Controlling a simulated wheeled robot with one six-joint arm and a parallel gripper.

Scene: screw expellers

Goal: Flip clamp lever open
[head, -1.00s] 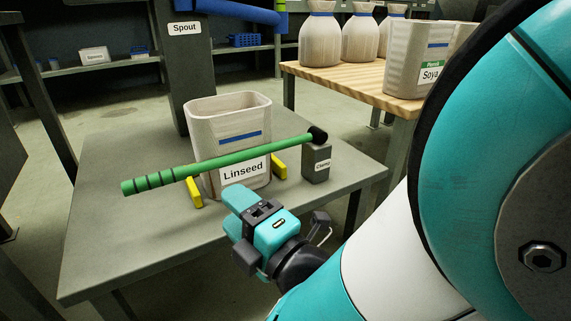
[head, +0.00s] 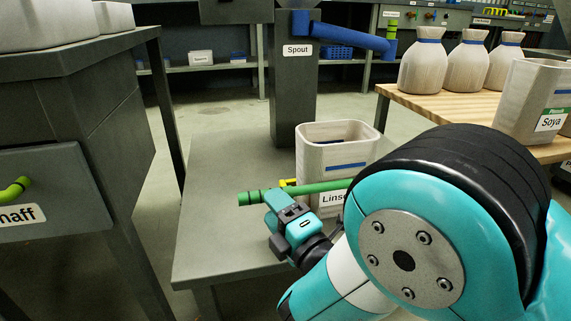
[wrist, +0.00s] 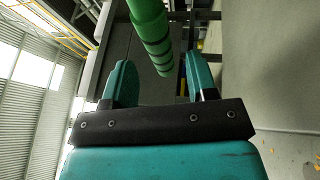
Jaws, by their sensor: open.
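The clamp lever is a green bar (head: 325,187) lying level across the front of the Linseed bin (head: 322,147). Its ringed grip end (head: 248,198) sticks out to the left. My gripper (head: 273,199) is open at the lever, close to the grip end. In the wrist view the ringed end (wrist: 154,40) appears in the gap between the two fingers of my gripper (wrist: 160,80). I cannot tell whether it touches either finger. The clamp block and the lever's pivot end are hidden behind my arm.
The grey table (head: 225,240) is bare left of the bin. A blue spout (head: 345,35) on a grey post (head: 292,100) stands behind. A cabinet (head: 70,120) is at the left. A wooden table (head: 440,115) with sacks (head: 424,65) and a Soya bin (head: 530,105) is at the right.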

